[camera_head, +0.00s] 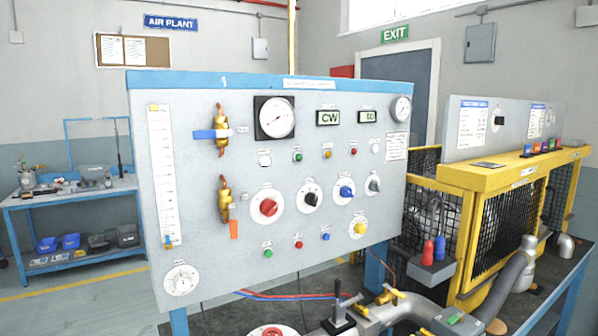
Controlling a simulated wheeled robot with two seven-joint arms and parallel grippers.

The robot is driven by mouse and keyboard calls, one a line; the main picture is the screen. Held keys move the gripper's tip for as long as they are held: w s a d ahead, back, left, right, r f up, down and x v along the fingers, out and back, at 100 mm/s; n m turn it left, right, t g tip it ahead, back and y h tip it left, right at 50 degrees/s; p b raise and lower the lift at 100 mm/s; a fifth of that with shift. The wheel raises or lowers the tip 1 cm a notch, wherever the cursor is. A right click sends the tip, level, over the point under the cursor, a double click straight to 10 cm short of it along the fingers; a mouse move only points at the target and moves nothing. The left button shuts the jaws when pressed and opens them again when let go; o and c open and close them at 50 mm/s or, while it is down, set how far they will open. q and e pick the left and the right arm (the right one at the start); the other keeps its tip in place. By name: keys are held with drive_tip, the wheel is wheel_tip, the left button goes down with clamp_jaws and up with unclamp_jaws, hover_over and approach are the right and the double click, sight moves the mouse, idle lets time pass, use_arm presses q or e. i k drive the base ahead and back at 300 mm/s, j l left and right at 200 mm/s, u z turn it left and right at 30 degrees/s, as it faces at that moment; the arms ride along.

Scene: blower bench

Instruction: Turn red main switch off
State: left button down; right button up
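The red rotary switch (268,207) is a round knob on a white disc at the left end of a row of knobs on the upright grey panel (200,285). It is unobstructed. A small label sits above it, too small to read. I cannot tell its exact setting. To its right on the panel are a black knob (311,198), a blue knob (346,191) and a grey knob (374,185). A yellow knob (360,228) sits lower right. Neither of my grippers shows in this view.
Brass valves (222,200) stick out left of the switch. Pipework with a black lever (338,309) and a grey hose (500,282) stands below and right of the panel. A yellow caged machine (460,195) stands right. Space directly before the switch looks clear.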

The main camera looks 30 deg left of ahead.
sight(268, 207)
drive_tip(key=i+l+u, duration=0.15)
drive_tip(key=l+u, duration=0.25)
drive_tip(key=i+l+u, duration=0.15)
drive_tip(key=u, duration=0.3)
